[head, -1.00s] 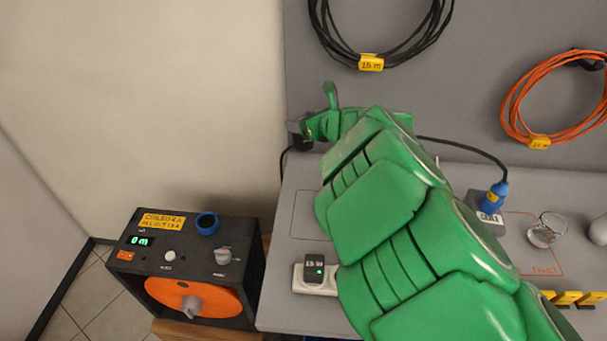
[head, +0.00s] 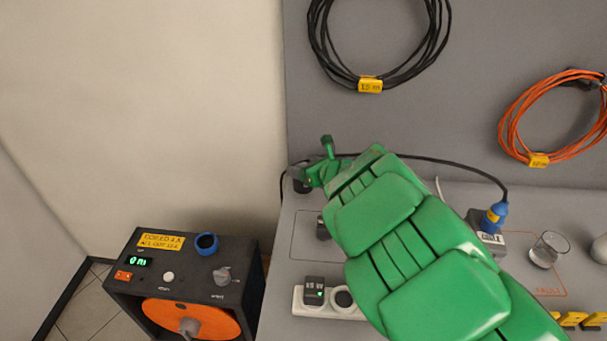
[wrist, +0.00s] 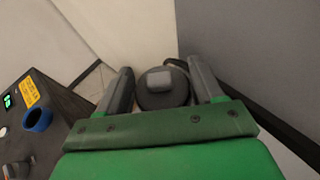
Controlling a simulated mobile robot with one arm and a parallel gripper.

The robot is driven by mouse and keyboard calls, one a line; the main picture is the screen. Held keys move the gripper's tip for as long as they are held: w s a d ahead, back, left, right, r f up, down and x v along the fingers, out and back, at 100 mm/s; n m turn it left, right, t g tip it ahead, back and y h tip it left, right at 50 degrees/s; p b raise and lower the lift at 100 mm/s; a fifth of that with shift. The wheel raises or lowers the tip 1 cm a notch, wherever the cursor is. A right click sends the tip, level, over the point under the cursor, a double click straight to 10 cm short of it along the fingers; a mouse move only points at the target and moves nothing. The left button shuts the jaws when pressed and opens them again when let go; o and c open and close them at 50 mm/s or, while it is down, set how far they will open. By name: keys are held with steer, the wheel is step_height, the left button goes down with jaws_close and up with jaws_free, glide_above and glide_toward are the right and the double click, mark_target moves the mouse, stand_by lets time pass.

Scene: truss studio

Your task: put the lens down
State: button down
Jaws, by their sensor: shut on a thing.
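My gripper (head: 305,178) is at the back left corner of the grey bench (head: 275,315), in front of the wall panel. In the wrist view my gripper (wrist: 163,82) has its two dark fingers on either side of a dark round thing (wrist: 163,100) with a grey block on top. It is shut on this thing, which also shows as a dark shape at the fingertips in the head view (head: 300,184). A black cable runs close to it. I cannot tell whether it is the lens. Its underside is hidden.
A box with an orange reel (head: 190,318) and blue ring (head: 206,243) stands left. A white power strip (head: 330,312) lies in front. A dark block (head: 322,229) sits partly behind my arm. A blue plug (head: 494,217) and a glass (head: 548,248) stand right.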

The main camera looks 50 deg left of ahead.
steer(key=shift+f, duration=1.3)
steer(key=shift+c, duration=0.4)
jaws_free()
steer(key=v, duration=1.2)
